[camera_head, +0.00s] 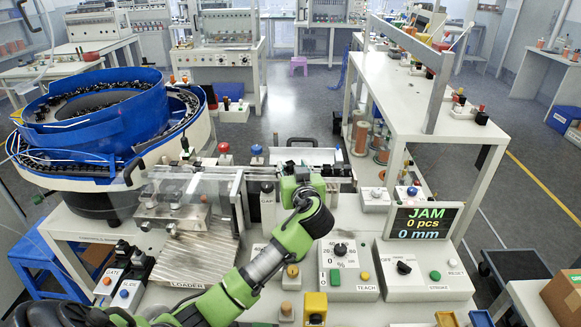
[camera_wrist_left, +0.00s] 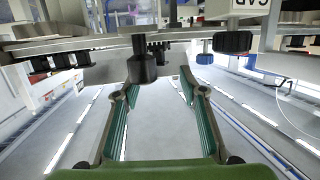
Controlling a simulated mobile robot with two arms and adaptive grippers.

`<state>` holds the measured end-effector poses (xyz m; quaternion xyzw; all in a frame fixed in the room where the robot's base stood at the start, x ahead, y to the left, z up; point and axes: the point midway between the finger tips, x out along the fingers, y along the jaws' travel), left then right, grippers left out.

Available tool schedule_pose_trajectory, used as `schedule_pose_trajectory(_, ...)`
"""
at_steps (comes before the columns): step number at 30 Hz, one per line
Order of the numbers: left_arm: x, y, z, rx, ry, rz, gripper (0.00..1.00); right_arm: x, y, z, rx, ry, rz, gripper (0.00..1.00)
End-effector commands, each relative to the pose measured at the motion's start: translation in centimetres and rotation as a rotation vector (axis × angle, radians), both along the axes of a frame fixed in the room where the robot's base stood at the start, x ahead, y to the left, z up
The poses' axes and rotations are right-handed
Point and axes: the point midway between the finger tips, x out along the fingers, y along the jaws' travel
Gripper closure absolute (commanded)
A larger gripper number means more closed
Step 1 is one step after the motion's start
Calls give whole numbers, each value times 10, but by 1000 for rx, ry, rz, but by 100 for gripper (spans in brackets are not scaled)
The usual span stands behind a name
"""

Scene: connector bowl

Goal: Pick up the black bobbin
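In the left wrist view a black piece (camera_wrist_left: 141,67), with a narrow upper part and a wider round lower end, sits just ahead of my left gripper's fingertips; it looks like the black bobbin, but I cannot be sure. My left gripper (camera_wrist_left: 153,88) is open, its two green-padded fingers spread with a clear gap between them. The black piece lines up with the gap, nearer the left finger; whether it touches the finger is unclear. In the head view my green left arm reaches over the bench to the rail, and its wrist hides the fingertips. My right gripper does not show.
A blue bowl feeder (camera_head: 105,118) stands at the left, joined to a metal rail (camera_head: 200,172). A display reading JAM (camera_head: 424,221) and control boxes with a knob (camera_head: 340,250) fill the bench front. A white shelf table (camera_head: 400,95) stands behind right.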

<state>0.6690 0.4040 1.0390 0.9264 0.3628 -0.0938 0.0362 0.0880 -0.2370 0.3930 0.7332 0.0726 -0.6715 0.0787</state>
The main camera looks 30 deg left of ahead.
Motion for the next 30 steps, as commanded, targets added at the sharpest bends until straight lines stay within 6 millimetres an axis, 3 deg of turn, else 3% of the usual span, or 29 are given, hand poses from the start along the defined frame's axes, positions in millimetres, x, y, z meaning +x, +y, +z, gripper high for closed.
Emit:
schedule_pose_trajectory(15,34,31,-15,2,1,1,61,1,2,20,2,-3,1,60)
schedule_pose_trajectory(25,38,34,-18,-1,1,-1,61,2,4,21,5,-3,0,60)
schedule_pose_trajectory(26,38,34,-18,-1,1,-1,64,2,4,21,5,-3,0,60)
schedule_pose_trajectory(30,38,34,-18,-1,1,-1,96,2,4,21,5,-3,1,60)
